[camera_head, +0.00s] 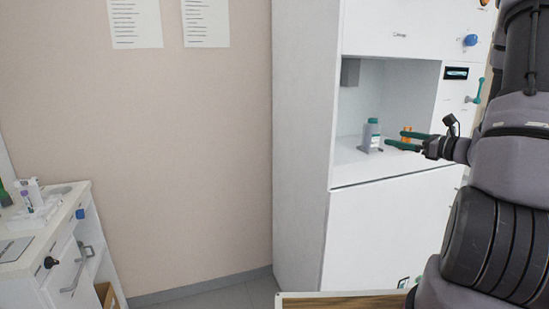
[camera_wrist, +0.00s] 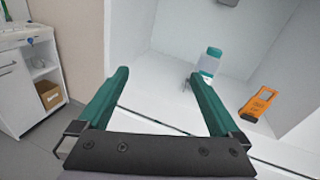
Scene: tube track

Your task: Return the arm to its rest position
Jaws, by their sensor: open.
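My gripper (camera_head: 402,140) is at the right in the head view, in front of the white cabinet's open niche. Its two green fingers are apart with nothing between them. In the wrist view my gripper (camera_wrist: 158,95) is open, its fingers pointing toward the niche. My dark and grey arm fills the right side of the head view. A bottle with a teal cap (camera_head: 372,134) stands in the niche, just left of the fingers in the head view; it also shows in the wrist view (camera_wrist: 209,64), beyond the right fingertip.
An orange device (camera_wrist: 258,103) sits in the niche right of the bottle. The white cabinet (camera_head: 303,150) has handles and knobs at its right. A counter (camera_head: 70,205) with small items stands at the left. Open floor lies between counter and cabinet.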

